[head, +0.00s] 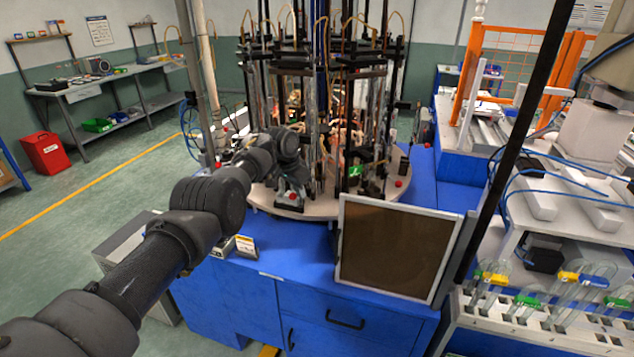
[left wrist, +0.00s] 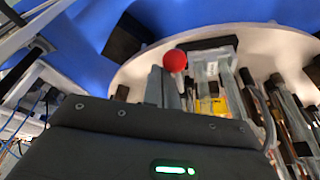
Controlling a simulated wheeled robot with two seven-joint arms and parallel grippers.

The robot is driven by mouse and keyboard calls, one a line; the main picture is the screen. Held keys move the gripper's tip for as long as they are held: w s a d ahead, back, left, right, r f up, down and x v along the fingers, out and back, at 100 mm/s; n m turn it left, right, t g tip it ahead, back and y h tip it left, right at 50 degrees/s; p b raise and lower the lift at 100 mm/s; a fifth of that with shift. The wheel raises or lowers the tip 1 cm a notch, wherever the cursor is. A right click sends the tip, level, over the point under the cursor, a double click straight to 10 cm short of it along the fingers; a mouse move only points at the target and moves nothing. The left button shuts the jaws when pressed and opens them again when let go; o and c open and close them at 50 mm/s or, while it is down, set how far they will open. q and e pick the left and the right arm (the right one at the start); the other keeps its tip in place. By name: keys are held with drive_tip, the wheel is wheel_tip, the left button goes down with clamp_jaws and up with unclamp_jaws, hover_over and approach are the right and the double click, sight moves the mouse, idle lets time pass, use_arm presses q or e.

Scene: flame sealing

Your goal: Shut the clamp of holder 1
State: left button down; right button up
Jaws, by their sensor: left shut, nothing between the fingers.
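A round carousel (head: 310,211) carries several upright holders with dark rods and clamps. My left gripper (head: 291,197) points down at its front edge, close to a holder. In the left wrist view the dark gripper body fills the bottom, and the grey fingers (left wrist: 190,92) are shut with nothing held. A red ball knob (left wrist: 175,60) of a clamp shows just beyond the fingers, on the carousel plate (left wrist: 135,75). Whether the fingers touch the knob, and the clamp's jaws, cannot be told. No number marking holder 1 is legible. My right gripper is not in view.
A dark framed panel (head: 394,250) stands at the front right of the blue cabinet (head: 240,300). A small box (head: 246,246) lies on the cabinet top. A rack with flasks (head: 580,290) is at the right.

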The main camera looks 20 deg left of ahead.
use_arm(q)
drive_tip(key=shift+a, duration=0.25)
idle(0.5)
drive_tip(key=p+v, duration=0.2)
drive_tip(key=p, duration=0.1)
drive_tip(key=p+v, duration=0.3)
drive_tip(key=w+p+v, duration=0.1)
drive_tip(key=p+v, duration=0.2)
drive_tip(key=shift+a+r, duration=0.25)
drive_tip(key=shift+a, duration=0.15)
drive_tip(key=shift+r, duration=0.25)
drive_tip(key=shift+s+a+r, duration=0.2)
drive_tip(key=shift+a+r, duration=0.05)
drive_tip(key=shift+r, duration=0.2)
